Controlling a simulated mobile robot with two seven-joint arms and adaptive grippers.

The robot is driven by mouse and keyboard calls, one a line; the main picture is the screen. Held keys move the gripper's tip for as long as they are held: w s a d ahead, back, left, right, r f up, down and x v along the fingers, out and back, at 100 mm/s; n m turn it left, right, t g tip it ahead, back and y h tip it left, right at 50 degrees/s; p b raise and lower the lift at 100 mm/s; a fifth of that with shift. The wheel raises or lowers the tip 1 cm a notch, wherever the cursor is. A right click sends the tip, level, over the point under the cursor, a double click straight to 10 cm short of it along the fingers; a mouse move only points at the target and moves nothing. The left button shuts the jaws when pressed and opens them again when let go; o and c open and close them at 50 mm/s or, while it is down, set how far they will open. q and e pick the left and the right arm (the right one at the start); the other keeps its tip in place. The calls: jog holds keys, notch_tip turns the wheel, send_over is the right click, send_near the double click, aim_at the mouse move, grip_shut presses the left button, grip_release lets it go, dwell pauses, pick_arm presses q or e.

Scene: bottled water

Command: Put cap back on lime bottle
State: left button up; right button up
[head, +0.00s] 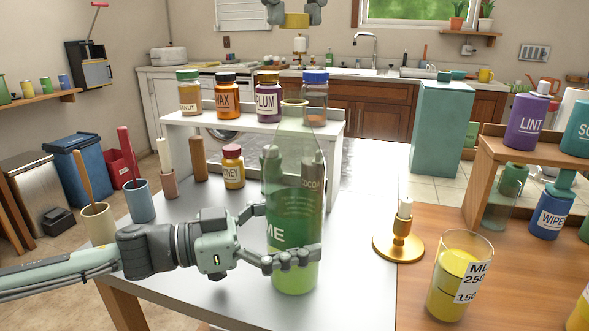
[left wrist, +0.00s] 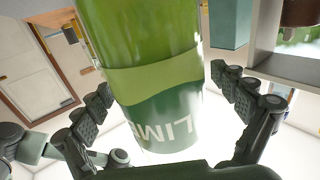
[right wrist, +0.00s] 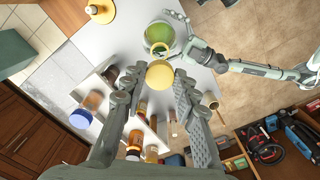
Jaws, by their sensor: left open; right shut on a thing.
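The tall green lime bottle (head: 294,215) stands upright on the grey table, its neck (head: 293,106) bare at the top. My left gripper (head: 290,232) is open, with its fingers on either side of the bottle's lower body. In the left wrist view the bottle (left wrist: 158,85) lies between the parted fingers. My right gripper (head: 294,6) is shut on the yellow cap (head: 294,20), high above the bottle. In the right wrist view the cap (right wrist: 160,74) sits between the fingertips, and the bottle (right wrist: 160,32) shows below, offset from the cap.
A white shelf (head: 240,120) with several jars stands behind the bottle, and a honey jar (head: 233,170) stands in front of it. A brass candle holder (head: 399,240) and a yellow measuring glass (head: 458,282) stand to the right. Cups with utensils line the left edge.

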pick_arm(q)
jog(key=c, duration=1.8)
pick_arm(e)
send_over(295, 89)
jog(key=shift+s+f, duration=0.1)
jog(key=shift+f, duration=2.35)
jog(key=shift+f, duration=0.9)
jog(key=shift+f, duration=0.5)
